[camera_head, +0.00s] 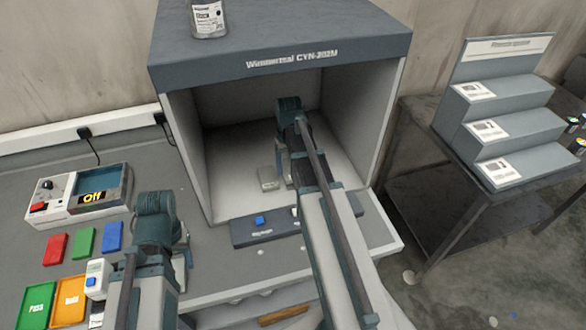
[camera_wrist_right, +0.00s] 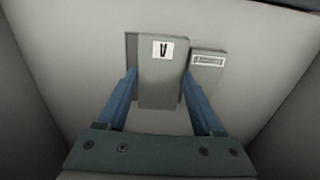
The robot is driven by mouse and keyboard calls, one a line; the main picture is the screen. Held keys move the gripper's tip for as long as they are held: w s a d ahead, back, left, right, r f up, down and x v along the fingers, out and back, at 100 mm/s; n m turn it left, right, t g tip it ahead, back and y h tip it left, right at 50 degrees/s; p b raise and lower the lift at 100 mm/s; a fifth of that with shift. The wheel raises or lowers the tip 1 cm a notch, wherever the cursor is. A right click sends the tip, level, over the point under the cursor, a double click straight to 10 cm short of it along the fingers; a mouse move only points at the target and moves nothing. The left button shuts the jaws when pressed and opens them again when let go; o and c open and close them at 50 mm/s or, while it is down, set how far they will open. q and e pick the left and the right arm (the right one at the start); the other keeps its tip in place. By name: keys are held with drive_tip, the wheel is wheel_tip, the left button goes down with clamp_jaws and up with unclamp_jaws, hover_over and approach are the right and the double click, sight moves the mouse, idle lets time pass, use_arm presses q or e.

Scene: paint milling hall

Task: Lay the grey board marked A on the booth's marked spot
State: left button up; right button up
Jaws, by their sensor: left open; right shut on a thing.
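The grey board (camera_wrist_right: 160,88) carries a white label with an A, upside down in the right wrist view. My right gripper (camera_wrist_right: 158,76) is shut on it, one blue finger on each side. The board is low over the booth's pale floor (camera_wrist_right: 85,60). Darker edges of a marked patch (camera_wrist_right: 131,48) show beside it; I cannot tell whether the board touches the floor. In the head view my right gripper (camera_head: 284,172) reaches down inside the booth (camera_head: 183,150), partly hidden by my arm. My left gripper (camera_head: 183,266) is open and empty above the bench at lower left.
A smaller grey block (camera_wrist_right: 207,62) with a label lies close beside the board. The booth's side walls are close around my right arm. A can (camera_head: 208,20) stands on the booth.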

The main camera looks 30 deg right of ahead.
use_arm(q)
drive_tip(key=shift+f, duration=0.15)
use_arm(e)
drive_tip(key=shift+w+d+f, duration=0.15)
drive_tip(key=shift+w+d, duration=0.8)
drive_tip(key=shift+d, duration=0.2)
use_arm(q)
wheel_tip(320, 180, down, 3)
drive_tip(key=b, duration=0.3)
use_arm(e)
wheel_tip(320, 180, down, 3)
drive_tip(key=shift+s+f, duration=0.1)
drive_tip(key=shift+s, duration=0.05)
use_arm(q)
drive_tip(key=shift+f+b, duration=0.25)
drive_tip(key=shift+b, duration=0.15)
use_arm(e)
drive_tip(key=shift+f, duration=0.1)
use_arm(q)
drive_tip(key=shift+f, duration=0.2)
use_arm(e)
drive_tip(key=shift+f, duration=0.2)
drive_tip(key=o, duration=1.4)
drive_tip(key=shift+c, duration=0.2)
use_arm(q)
drive_tip(key=shift+r, duration=0.2)
use_arm(e)
drive_tip(key=shift+r, duration=0.2)
